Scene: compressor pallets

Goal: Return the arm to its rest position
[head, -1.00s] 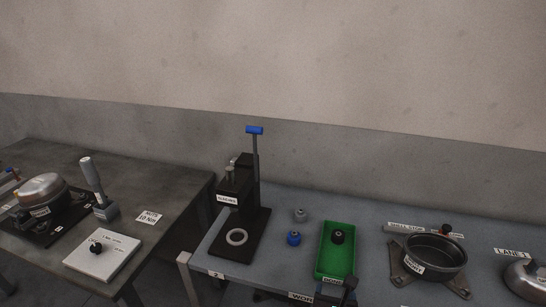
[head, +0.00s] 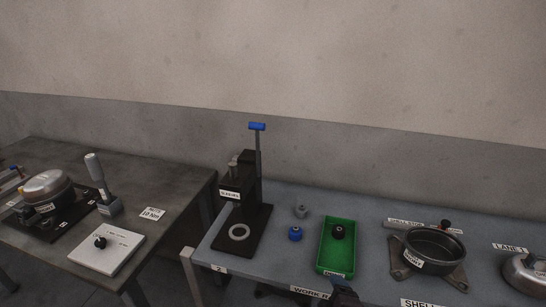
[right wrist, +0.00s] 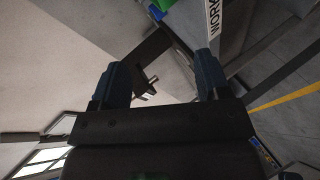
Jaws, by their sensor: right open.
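My right gripper (head: 345,290) shows at the bottom edge of the head view, just in front of the green tray and low by the bench's front edge. In the right wrist view its two dark fingers (right wrist: 160,82) stand wide apart with nothing held between them. The rest of the right arm is out of the head view. My left gripper does not show in either view.
The green tray (head: 324,255) holds a dark round part (head: 338,231). A black press (head: 240,205) with a blue handle, a blue part (head: 295,234), a grey part (head: 301,211) and a black pot (head: 434,250) stand on the bench (head: 380,275). A second table (head: 170,190) stands left.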

